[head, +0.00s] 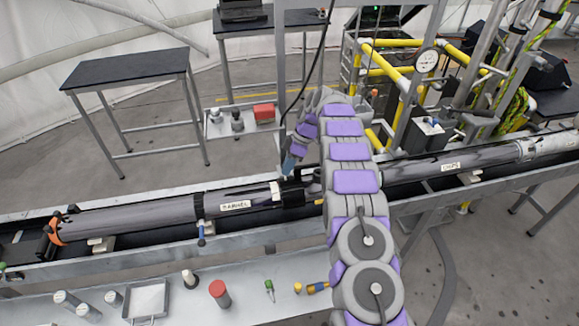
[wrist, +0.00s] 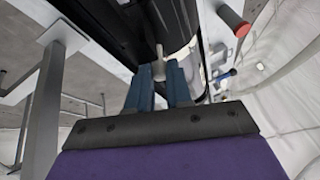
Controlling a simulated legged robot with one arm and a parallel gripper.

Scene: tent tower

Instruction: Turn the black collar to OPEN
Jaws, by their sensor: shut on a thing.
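The black collar (head: 292,193) sits around the long tube at the right end of the section marked BARREL (head: 236,206) in the head view. My gripper (head: 288,163) is just above it, with my arm covering the tube to the right. In the wrist view, the blue fingers of my gripper (wrist: 162,82) are shut on a pale peg (wrist: 160,56). The peg stands in front of a black cylindrical surface (wrist: 180,20), which seems to be the collar. No OPEN marking is readable in either view.
The tube section marked CHIPS (head: 450,166) continues right along the trough. A bench (head: 240,300) in front carries a red-capped bottle (head: 219,292), a tray (head: 147,300) and hand tools. A yellow-railed frame with a gauge (head: 427,60) stands behind. A dark-topped table (head: 128,68) is at back left.

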